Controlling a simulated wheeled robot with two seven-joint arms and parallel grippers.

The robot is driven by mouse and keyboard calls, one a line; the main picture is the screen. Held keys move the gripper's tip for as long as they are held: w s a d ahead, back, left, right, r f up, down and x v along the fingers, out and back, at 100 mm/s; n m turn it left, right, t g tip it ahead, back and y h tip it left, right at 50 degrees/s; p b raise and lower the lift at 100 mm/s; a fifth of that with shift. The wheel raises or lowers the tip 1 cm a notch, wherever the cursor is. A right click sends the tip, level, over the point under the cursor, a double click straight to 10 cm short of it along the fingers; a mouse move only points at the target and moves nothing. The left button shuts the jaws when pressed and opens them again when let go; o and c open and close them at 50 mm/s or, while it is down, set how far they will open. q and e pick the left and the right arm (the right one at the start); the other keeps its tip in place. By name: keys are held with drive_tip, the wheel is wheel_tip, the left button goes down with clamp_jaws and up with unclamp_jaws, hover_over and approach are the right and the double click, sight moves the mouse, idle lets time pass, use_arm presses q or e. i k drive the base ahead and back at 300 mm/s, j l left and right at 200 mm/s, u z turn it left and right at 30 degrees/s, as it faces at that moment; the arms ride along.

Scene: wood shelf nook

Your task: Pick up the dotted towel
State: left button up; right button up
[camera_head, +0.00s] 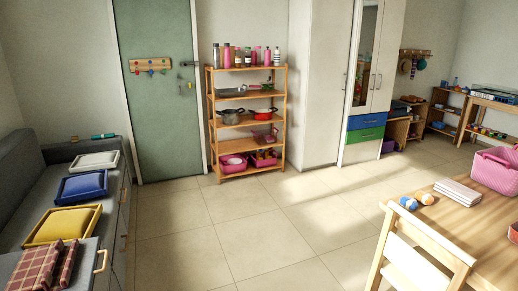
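I cannot make out a dotted towel for certain. Two folded dark red plaid cloths (48,266) lie at the lower left on a grey surface; their pattern looks checked, not dotted. A pale pinkish folded stack (457,191), perhaps cloth, lies on the wooden table (478,232) at the right; no dots can be told on it. Neither of my grippers shows in the head view.
A grey bench at the left holds white (95,160), blue (82,187) and yellow (63,225) trays. A wooden shelf (247,129) stands by the green door (159,95). A wooden chair (424,252) and pink basket (496,169) are at the right. The middle floor is clear.

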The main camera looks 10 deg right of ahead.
sight(465, 196)
drive_tip(key=i+z, duration=0.2)
drive_tip(key=i, duration=0.25)
drive_tip(key=i+j+z, duration=0.15)
drive_tip(key=i, duration=0.3)
drive_tip(key=i+z, duration=0.25)
drive_tip(key=z, duration=0.25)
drive_tip(key=i+j+z, duration=0.15)
drive_tip(key=i+z, duration=0.15)
drive_tip(key=z, duration=0.15)
drive_tip(key=i+j+z, duration=0.2)
drive_tip(key=z, duration=0.3)
drive_tip(key=i+j+z, duration=0.2)
drive_tip(key=z, duration=0.3)
drive_tip(key=i+j+z, duration=0.3)
drive_tip(key=z, duration=0.15)
drive_tip(key=i+j+z, duration=0.15)
drive_tip(key=j+z, duration=0.35)
drive_tip(key=i+j+z, duration=0.15)
drive_tip(key=j+z, duration=0.1)
drive_tip(key=j, duration=0.3)
